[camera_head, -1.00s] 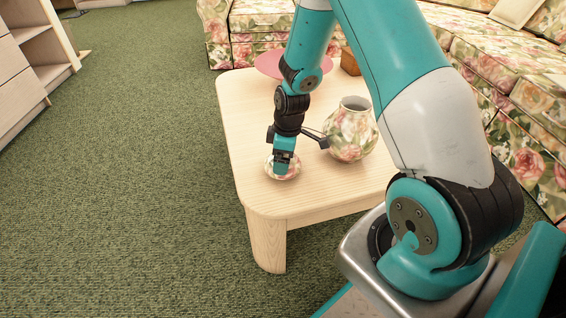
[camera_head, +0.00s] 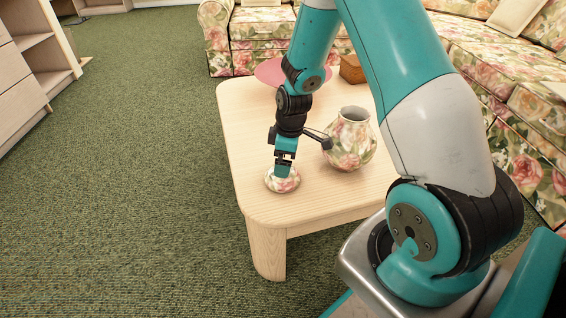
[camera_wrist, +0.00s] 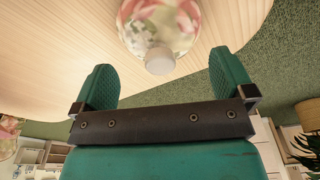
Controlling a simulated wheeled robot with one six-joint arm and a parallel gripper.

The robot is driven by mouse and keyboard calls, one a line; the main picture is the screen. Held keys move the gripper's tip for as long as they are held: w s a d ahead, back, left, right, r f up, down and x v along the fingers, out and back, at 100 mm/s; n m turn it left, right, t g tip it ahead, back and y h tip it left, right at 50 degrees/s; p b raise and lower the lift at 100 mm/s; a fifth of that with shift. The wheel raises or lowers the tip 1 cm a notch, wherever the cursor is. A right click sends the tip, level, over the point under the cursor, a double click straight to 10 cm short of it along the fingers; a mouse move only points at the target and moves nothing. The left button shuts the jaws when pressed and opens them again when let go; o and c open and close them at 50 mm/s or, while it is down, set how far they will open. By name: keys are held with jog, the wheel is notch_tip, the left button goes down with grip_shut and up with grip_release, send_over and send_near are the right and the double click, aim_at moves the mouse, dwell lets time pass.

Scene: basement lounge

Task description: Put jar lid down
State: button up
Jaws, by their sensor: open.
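The jar lid (camera_head: 282,184), round with a pink floral pattern, lies on the wooden table near its front left corner. In the wrist view the lid (camera_wrist: 160,18) shows with its pale round knob toward me. My gripper (camera_head: 285,174) points down just above the lid. In the wrist view the fingers of my gripper (camera_wrist: 161,70) are spread apart, with a gap on both sides of the knob, and they hold nothing. The matching floral jar (camera_head: 349,145) stands upright and uncovered on the table, right of my gripper.
The pale wooden table (camera_head: 250,130) has free room left of the jar. A pink round item (camera_head: 272,72) and a brown box (camera_head: 352,69) are at its far side. Floral sofas (camera_head: 460,55) border the back and right. Green carpet (camera_head: 130,170) is clear on the left.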

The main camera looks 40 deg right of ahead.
jog(key=r, duration=0.2)
jog(key=r+p, duration=0.1)
jog(key=r, duration=0.2)
jog(key=r+p, duration=0.1)
jog(key=r, duration=0.1)
jog(key=shift+s+d+r, duration=0.25)
jog(key=shift+s, duration=0.05)
jog(key=s+a+r+y, duration=0.1)
jog(key=s+a+r, duration=0.1)
jog(key=a+r, duration=0.6)
jog(key=s+a+r+m+y, duration=0.1)
jog(key=s+a+r, duration=0.5)
jog(key=s, duration=0.3)
jog(key=s+a+r+m+g+y, duration=0.1)
jog(key=s+a+r, duration=0.6)
jog(key=s+a, duration=0.2)
jog(key=shift+s, duration=0.7)
